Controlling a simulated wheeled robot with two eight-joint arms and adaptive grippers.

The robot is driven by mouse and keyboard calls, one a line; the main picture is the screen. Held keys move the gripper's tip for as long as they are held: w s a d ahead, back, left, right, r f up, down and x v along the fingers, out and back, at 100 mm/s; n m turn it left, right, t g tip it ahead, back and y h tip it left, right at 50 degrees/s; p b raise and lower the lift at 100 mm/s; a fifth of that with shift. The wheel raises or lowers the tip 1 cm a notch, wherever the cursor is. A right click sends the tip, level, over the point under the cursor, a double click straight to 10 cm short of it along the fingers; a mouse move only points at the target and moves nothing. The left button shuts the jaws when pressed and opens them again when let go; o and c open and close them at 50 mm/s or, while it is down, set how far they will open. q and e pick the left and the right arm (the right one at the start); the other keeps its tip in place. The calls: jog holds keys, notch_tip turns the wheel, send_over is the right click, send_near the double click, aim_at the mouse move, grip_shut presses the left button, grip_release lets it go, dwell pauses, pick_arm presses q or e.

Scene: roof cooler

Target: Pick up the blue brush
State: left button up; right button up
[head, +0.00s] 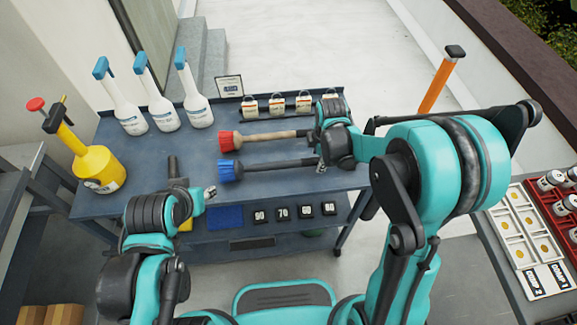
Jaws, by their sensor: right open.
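The blue brush (267,166) lies on the dark upper shelf of the cart (200,148), with its blue bristle head at the left and its dark handle running right. My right gripper (321,163) is open at the right end of that handle; my arm partly covers the spot, so I cannot tell whether the fingers touch it. My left gripper (210,192) is at the cart's front edge, below and left of the blue bristles, apart from the brush. Its fingers are too small to judge.
A red brush (270,135) with a wooden handle lies just behind the blue one. White spray bottles (160,107) and a yellow bottle (98,165) stand at left. Padlocks (277,105) and a small sign (229,87) line the back. Numbered blocks (283,213) sit on the lower shelf.

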notch_tip(320, 180, down, 2)
jog(key=shift+w+f+b, duration=0.15)
jog(key=shift+f+b, duration=0.1)
jog(key=shift+b, duration=0.05)
pick_arm(q)
jog(key=shift+f, duration=0.55)
pick_arm(e)
jog(key=shift+r, duration=0.1)
grip_shut()
jog(key=shift+r, duration=0.1)
